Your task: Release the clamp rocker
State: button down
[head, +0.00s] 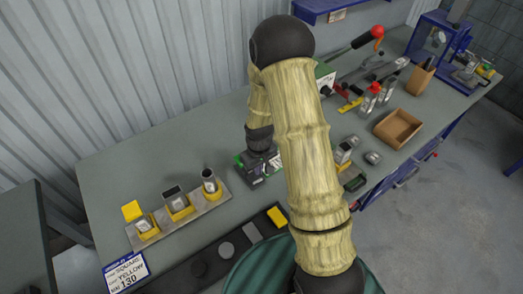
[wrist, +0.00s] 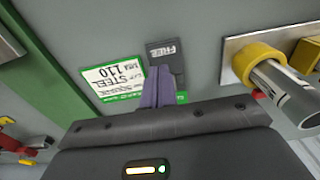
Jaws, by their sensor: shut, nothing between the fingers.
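The clamp rocker (wrist: 164,50) appears as a dark plate marked "FREE", upside down in the wrist view. It sits beside a white and green card (wrist: 115,78) reading "STEEL" and "110". My gripper (wrist: 160,73) is shut and empty, its purple-grey fingers together in front of the rocker's near part. I cannot tell whether the fingertips touch it, or how the rocker is tilted. In the head view my gripper's body (head: 258,165) is low over the table, behind my arm; its fingertips and the rocker are hidden there.
A plate with yellow sockets (head: 190,213) holding metal pieces is left of my gripper; a yellow-collared tube (wrist: 285,85) shows close by in the wrist view. A dark strip (head: 212,262) lies in front. A red-knobbed lever (head: 376,32), tools and a cardboard tray (head: 398,128) stand right.

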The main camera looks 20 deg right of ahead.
jog(key=shift+s+r+b, duration=0.1)
jog(key=shift+r+b, duration=0.4)
jog(key=shift+r, duration=0.15)
notch_tip(320, 180, up, 9)
jog(key=s+b, duration=0.2)
jog(key=shift+d, duration=0.15)
jog(key=shift+f, duration=0.1)
jog(key=s+r+m+t, duration=0.2)
jog(key=s+r, duration=0.5)
jog(key=s, duration=0.4)
jog(key=shift+r+m, duration=0.25)
jog(key=shift+m, duration=0.55)
